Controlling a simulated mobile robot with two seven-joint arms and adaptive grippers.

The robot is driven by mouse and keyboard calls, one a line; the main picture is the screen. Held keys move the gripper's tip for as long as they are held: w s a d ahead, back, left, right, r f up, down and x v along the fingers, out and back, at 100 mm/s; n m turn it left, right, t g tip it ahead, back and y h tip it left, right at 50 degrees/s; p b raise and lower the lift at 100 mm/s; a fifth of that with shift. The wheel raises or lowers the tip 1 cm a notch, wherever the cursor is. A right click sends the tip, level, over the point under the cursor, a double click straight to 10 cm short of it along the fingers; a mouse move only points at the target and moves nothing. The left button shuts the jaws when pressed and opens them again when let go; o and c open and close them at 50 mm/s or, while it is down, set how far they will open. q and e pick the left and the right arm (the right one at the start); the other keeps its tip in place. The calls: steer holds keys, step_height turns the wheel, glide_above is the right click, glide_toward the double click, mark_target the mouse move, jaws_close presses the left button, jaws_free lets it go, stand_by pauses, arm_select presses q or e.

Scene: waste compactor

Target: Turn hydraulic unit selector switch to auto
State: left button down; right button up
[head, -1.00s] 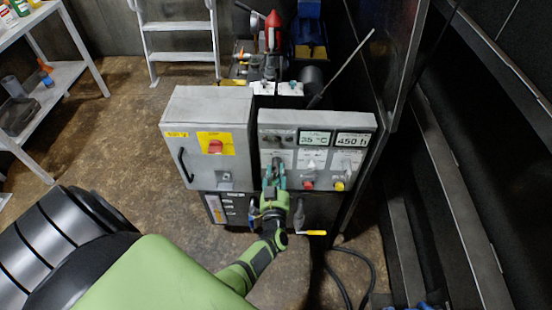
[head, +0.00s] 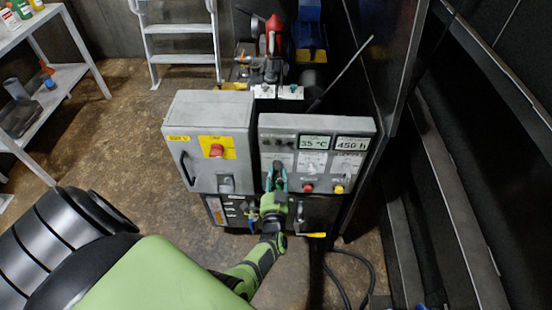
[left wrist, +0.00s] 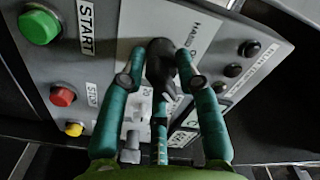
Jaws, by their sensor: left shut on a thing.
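The hydraulic unit's control panel (head: 312,128) faces me in the head view, with displays reading 35 °C and 450 h. My left gripper (head: 276,174) is at its lower left part, with teal fingers against the panel. In the left wrist view the fingers of my left gripper (left wrist: 160,72) close around the black selector switch (left wrist: 158,58) and are shut on it. The label beside the switch is partly hidden; "HAND" can be read. I cannot tell the switch's exact position. My right gripper is not in view.
Beside the switch are a green START button (left wrist: 38,27), a red STOP button (left wrist: 62,96) and a yellow button (left wrist: 74,129). A grey cabinet (head: 208,110) with a red rotary switch stands left of the panel. A dark wall rises on the right. Floor is free at left.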

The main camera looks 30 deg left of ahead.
arm_select(q)
steer(key=shift+w+d+f, duration=0.1)
steer(key=shift+d+f, duration=0.05)
steer(key=shift+d, duration=0.25)
steer(key=c, duration=1.1)
jaws_free()
steer(key=shift+a, duration=0.25)
